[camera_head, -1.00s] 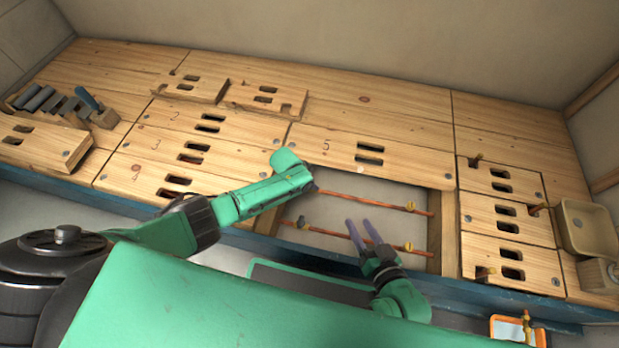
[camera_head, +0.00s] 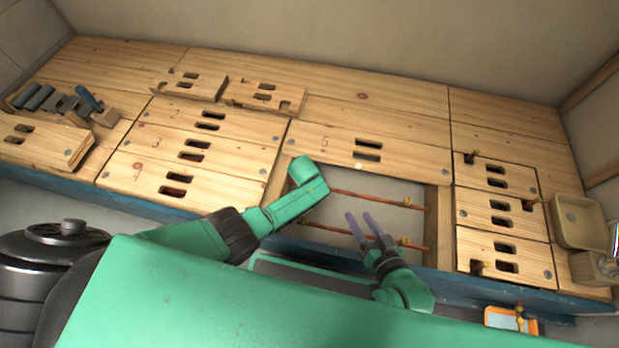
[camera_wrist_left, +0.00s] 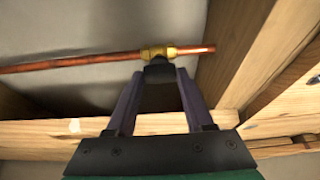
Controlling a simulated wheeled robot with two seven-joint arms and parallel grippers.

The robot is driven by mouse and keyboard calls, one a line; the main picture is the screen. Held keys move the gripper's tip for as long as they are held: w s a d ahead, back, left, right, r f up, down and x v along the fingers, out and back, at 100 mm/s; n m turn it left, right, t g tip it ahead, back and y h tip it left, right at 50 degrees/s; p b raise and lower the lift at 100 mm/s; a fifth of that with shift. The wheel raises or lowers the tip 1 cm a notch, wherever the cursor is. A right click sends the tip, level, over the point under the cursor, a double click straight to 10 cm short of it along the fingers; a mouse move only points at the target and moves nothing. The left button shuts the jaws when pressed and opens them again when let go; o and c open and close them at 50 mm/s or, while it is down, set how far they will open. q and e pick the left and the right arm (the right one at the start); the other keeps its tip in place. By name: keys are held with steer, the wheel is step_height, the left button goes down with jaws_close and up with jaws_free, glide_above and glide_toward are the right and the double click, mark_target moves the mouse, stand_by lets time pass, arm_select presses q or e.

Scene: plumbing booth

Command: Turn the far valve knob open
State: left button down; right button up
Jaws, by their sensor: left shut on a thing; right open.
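The upper, far copper pipe (camera_head: 378,198) crosses the opening below panel 5. My left arm covers its left end in the head view. In the left wrist view a brass valve (camera_wrist_left: 158,52) sits on a copper pipe (camera_wrist_left: 75,62), beside a wooden beam. Its dark knob (camera_wrist_left: 159,70) faces my left gripper (camera_wrist_left: 159,77), whose two fingertips are closed on it. The left fingers are hidden behind my arm in the head view. My right gripper (camera_head: 359,214) is open and empty, its purple fingers over the lower part of the opening.
A near copper pipe (camera_head: 340,230) runs lower in the opening, with a brass fitting (camera_head: 405,241) by my right gripper. Slotted wooden panels surround the opening. A beige bin (camera_head: 578,219) stands at the right, and tools and a wooden block lie at the far left.

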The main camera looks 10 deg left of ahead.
stand_by(0.4)
arm_select(q)
steer(key=shift+c, duration=1.4)
jaws_free()
steer(key=shift+r, duration=0.1)
